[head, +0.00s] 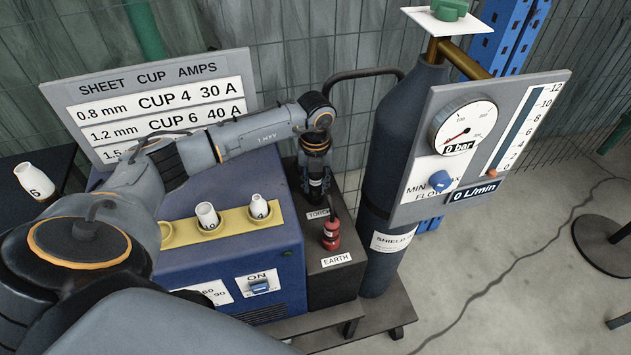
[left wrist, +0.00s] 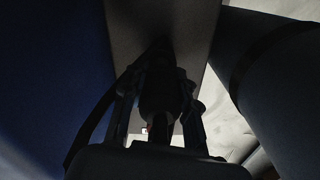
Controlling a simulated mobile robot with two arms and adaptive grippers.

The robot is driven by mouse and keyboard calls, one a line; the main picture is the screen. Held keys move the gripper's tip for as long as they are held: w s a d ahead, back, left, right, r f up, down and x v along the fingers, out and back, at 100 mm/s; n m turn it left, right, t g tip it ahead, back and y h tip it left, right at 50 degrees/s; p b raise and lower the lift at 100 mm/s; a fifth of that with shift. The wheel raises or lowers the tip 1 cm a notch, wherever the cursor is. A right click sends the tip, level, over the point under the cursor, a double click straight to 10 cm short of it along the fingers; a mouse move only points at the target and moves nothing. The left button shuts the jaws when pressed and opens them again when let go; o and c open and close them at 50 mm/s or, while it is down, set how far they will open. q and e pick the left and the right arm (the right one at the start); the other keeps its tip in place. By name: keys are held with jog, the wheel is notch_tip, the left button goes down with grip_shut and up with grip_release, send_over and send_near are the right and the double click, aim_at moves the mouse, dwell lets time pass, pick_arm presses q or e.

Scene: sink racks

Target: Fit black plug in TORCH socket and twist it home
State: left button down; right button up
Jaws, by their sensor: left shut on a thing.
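My left gripper (head: 316,186) points down over the dark box front beside the blue machine, right above the TORCH label (head: 318,214). It is shut on the black plug (left wrist: 160,95), a dark shape between the fingers in the dim left wrist view. In the head view the gripper hides most of the plug and the TORCH socket. I cannot tell whether the plug is seated or only above the socket. A red plug (head: 331,236) stands upright behind the EARTH label (head: 336,259). My right gripper is not in view.
A grey gas cylinder (head: 405,130) with a gauge panel (head: 418,180) stands close on the right. A yellow rack (head: 235,222) holds two white cups on the blue machine (head: 270,250). A sign (head: 160,90) stands behind my arm. Another white cup (head: 35,181) is far left.

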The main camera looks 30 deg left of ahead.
pick_arm(q)
jog(key=shift+f+b, duration=0.35)
jog(key=shift+f, duration=0.25)
jog(key=c, duration=0.9)
grip_release()
jog(key=shift+c, duration=0.2)
notch_tip(320, 180, up, 12)
jog(key=shift+r, duration=0.1)
